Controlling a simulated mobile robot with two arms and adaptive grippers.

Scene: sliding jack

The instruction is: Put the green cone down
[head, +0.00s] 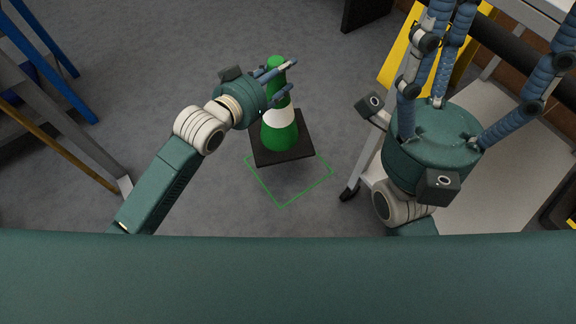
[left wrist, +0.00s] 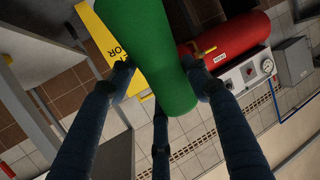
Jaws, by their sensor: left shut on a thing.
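The green cone (head: 280,136) has a white band and a black square base (head: 285,155). It stands roughly upright in the head view. My left gripper (head: 286,79) is shut on its upper part, coming from the left. In the left wrist view the cone (left wrist: 150,45) fills the space between my fingers. A thin green square outline (head: 305,191) is drawn on the floor. The base hides its far part and is turned relative to it. I cannot tell for sure how high the base is above the floor. My right gripper (head: 485,45) has spread, empty fingers.
A pale cart (head: 500,190) with a dark wheel is at the right, under my right arm. A yellow panel (head: 400,55) is behind it. A ladder-like frame (head: 65,120) stands at the left. The grey floor around the outline is clear. A red cylinder (left wrist: 235,40) shows in the left wrist view.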

